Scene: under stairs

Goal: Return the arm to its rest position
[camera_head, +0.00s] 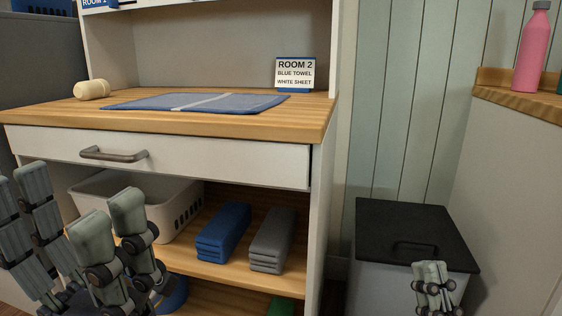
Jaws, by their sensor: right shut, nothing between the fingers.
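My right gripper (431,270) is low at the right, in front of the black-lidded bin. Its grey fingertips are together with nothing between them. My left gripper (76,203) is large and near at the lower left, in front of the cabinet's lower shelf. Its grey fingers stand up and apart, with nothing seen held between them. Its lower part is cut off by the bottom edge of the picture, and most of the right arm is out of view.
The wooden counter (225,123) holds a blue mat (160,103), cream roll (92,89) and sign (295,73). Below are a drawer (215,163), white basket (183,220), blue towel (224,232) and grey towel (272,240). The bin (400,225) stands right; a pink bottle (532,50) is on a ledge.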

